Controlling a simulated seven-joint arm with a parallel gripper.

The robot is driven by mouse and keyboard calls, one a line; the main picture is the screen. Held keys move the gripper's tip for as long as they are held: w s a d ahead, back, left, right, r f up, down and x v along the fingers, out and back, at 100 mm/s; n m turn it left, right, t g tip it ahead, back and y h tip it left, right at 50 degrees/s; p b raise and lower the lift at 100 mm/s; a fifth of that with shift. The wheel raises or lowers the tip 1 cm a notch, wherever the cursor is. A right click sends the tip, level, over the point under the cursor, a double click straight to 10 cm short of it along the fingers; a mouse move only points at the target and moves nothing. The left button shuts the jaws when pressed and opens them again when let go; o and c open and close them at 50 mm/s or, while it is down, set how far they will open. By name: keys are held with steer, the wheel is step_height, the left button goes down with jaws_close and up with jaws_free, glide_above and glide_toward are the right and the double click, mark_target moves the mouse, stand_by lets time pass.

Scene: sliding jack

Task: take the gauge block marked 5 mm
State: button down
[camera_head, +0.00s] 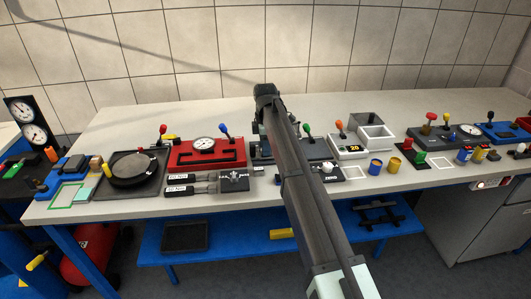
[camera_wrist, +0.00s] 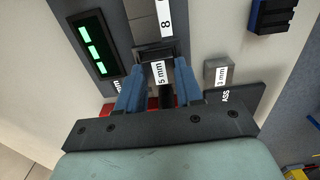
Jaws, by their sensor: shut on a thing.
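In the wrist view, the gauge block with the white 5 mm label (camera_wrist: 159,73) sits between the two blue fingers of my gripper (camera_wrist: 159,80). The fingers are shut on it, one on each side. Its lower part is hidden, so I cannot tell whether it is clear of what lies under it. A grey block marked 3 mm (camera_wrist: 217,73) stands just right of the fingers. A larger piece with a label showing 8 (camera_wrist: 150,18) lies beyond the held block. In the head view, my arm hides the gripper and the gauge blocks.
A display with green digits (camera_wrist: 93,45) stands left of the fingers in the wrist view.

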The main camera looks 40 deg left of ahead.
steer(key=shift+r, duration=2.45)
